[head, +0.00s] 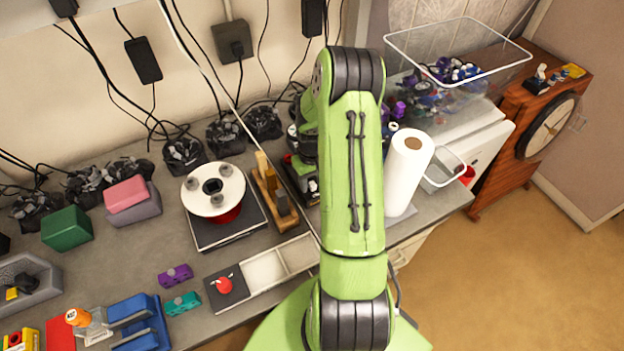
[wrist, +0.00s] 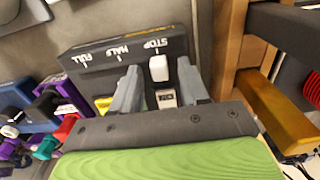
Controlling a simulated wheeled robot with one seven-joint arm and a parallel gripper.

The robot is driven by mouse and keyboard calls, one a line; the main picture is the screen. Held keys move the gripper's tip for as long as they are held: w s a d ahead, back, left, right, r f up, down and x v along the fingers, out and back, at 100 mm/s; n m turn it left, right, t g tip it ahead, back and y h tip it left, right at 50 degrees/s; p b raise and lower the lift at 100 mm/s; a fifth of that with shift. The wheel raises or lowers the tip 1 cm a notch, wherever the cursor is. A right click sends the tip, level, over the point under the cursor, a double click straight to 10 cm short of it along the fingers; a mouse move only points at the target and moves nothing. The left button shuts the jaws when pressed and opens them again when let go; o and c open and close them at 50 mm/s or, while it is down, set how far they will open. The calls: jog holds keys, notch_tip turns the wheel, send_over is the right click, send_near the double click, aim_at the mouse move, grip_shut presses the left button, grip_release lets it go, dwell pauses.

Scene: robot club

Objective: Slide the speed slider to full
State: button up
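In the wrist view, a dark control box (wrist: 105,55) carries the white labels FULL, HALF and STOP from left to right. Its white slider knob (wrist: 158,68) stands at the STOP end. My gripper (wrist: 159,72) has its two grey fingers apart, one on each side of the knob. Gaps seem to show between the fingers and the knob, but I cannot tell the depth exactly.
A wooden block stand (head: 275,200) is left of my arm, beside a round white plate (head: 213,190) on a dark base. A paper towel roll (head: 407,172) stands to the right. In the wrist view, a wooden post (wrist: 228,50) stands close to the right finger, and coloured parts lie left.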

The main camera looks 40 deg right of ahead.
grip_shut()
jog(key=d, duration=0.2)
jog(key=s+d+b, duration=0.1)
jog(key=d, duration=0.2)
jog(key=s+d, duration=0.1)
jog(key=d, duration=0.2)
jog(key=shift+s+d, duration=0.25)
jog(key=shift+o, duration=0.3)
grip_release()
